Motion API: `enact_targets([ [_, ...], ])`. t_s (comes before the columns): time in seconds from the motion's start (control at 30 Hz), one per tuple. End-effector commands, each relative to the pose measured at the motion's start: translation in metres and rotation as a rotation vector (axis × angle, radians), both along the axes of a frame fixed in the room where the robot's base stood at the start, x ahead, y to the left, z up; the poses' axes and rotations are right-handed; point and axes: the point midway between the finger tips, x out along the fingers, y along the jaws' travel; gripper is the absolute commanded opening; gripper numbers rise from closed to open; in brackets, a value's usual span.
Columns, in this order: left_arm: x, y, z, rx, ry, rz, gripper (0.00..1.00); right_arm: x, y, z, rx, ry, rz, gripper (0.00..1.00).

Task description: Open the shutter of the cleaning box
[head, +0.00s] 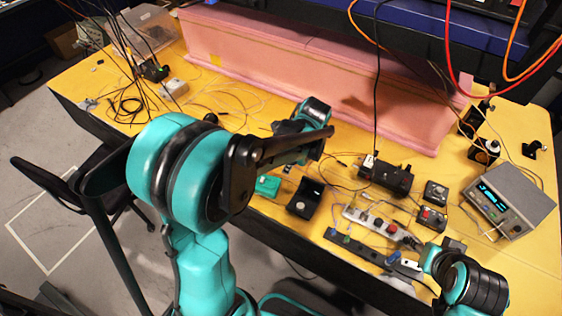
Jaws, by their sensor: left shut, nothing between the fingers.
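A long pink foam enclosure (300,57) stands along the back of the yellow table; I take it for the cleaning box, and no shutter can be made out on it. My left arm reaches up from the bottom and over the table. My left gripper (287,128) is small and dark, shut and empty, in front of the enclosure's lower front wall. My own forearm and wrist partly cover that area, so I cannot tell whether it touches the wall. My right arm shows at the bottom right, but its fingers are not in view.
On the yellow table (225,100) lie loose cables, a black open holder (305,198), a power strip (375,222) and a grey instrument with a display (510,200). A clear bin (150,30) stands at the back left. Red, orange and black cables hang at the upper right.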

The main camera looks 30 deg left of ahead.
Motion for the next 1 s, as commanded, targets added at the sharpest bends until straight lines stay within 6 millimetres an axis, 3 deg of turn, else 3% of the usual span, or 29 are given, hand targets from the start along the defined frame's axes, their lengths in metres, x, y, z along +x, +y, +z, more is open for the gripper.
enact_targets([
  [0.43, -0.003, 0.022, -0.090, -0.001, -0.003, 0.004, 0.00, 0.000, 0.000, -0.023, 0.000, 0.000, 0.000, 0.40],
  [0.7, -0.008, 0.056, -0.088, -0.001, -0.004, 0.005, 0.00, 0.000, 0.000, -0.023, 0.000, 0.000, 0.000, 0.40],
  [1.0, -0.008, 0.061, -0.088, 0.000, -0.004, 0.003, 0.00, 0.000, 0.000, -0.023, 0.000, 0.000, 0.000, 0.40],
])
